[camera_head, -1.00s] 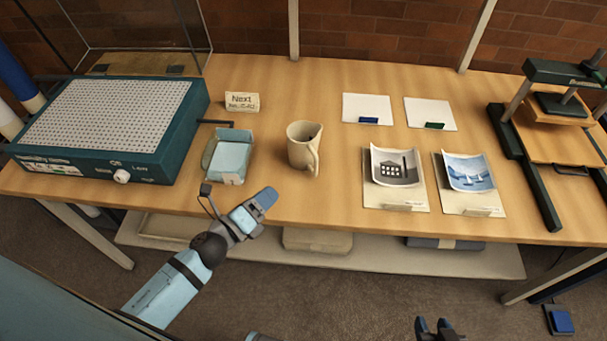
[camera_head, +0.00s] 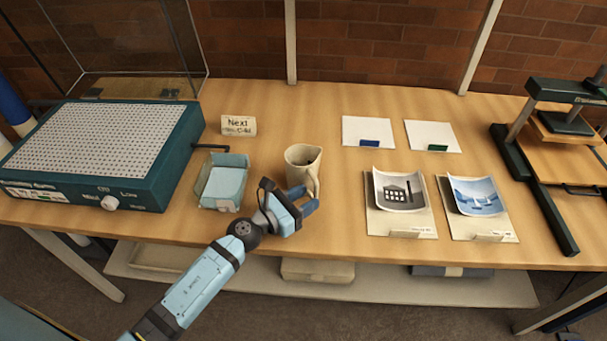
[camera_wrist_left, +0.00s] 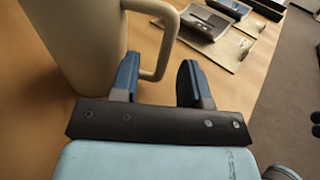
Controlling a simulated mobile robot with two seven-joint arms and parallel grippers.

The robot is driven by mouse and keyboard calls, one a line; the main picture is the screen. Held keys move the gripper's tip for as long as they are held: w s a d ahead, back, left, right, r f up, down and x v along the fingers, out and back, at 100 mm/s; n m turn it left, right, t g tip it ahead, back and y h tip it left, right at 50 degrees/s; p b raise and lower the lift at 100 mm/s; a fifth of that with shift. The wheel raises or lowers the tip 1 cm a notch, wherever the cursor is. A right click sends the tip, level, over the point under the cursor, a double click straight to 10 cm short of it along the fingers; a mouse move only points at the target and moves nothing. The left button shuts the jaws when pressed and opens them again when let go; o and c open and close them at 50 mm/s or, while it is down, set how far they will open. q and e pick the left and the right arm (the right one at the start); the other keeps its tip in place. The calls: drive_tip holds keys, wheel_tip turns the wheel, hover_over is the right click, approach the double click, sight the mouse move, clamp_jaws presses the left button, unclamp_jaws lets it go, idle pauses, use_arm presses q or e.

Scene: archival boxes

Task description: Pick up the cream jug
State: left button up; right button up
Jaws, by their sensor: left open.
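The cream jug (camera_head: 302,165) stands upright on the table near its front edge, left of the picture cards. Its handle faces the front right. My left gripper (camera_head: 308,202) is open at the jug's front, close to the handle. In the left wrist view the jug body (camera_wrist_left: 75,45) is at the left. Its handle (camera_wrist_left: 168,45) shows in the gap between the open fingers (camera_wrist_left: 160,78). I cannot tell how deep the handle lies between them, and the fingers are not closed on it. My right gripper is out of view.
A blue tray (camera_head: 222,185) sits just left of my gripper, with a "Next" sign (camera_head: 238,125) behind it. A teal perforated-top unit (camera_head: 105,150) stands further left. Picture cards (camera_head: 400,195) lie to the right, and a press (camera_head: 545,150) stands at the far right.

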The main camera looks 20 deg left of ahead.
use_arm(q)
drive_tip(key=x, duration=0.5)
drive_tip(key=shift+d+r+p, duration=0.1)
drive_tip(key=shift+d+p, duration=0.1)
drive_tip(key=shift+p, duration=0.1)
drive_tip(key=shift+s, duration=0.1)
clamp_jaws()
